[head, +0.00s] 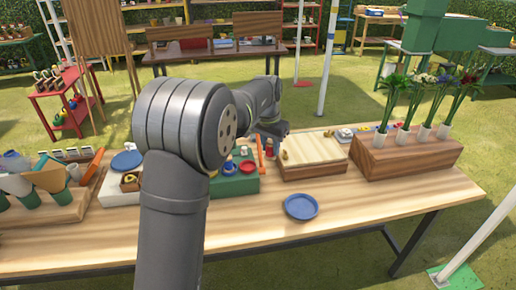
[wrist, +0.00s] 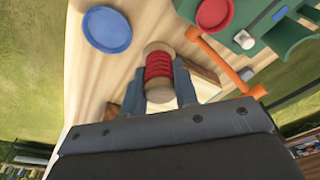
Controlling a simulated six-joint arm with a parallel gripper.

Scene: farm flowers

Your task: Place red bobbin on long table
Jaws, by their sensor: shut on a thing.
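The red bobbin (wrist: 158,70), red thread between pale wooden ends, sits between the two fingers of my gripper (wrist: 158,76) in the wrist view. The fingers are shut on its sides. In the head view my gripper is beyond my arm, above the back part of the long table (head: 370,215), and its fingers are hard to make out. A small red spot (head: 269,148) below it may be the bobbin, but I cannot be sure. The long table's pale wooden top also shows in the wrist view (wrist: 85,85).
A blue plate (head: 301,206) lies on the table front, with bare wood around it. A green box (head: 236,187) with red and blue dishes, an orange tool (head: 258,150) and a raised wooden board (head: 312,149) stand behind. Flower vases (head: 422,134) stand on a block at right.

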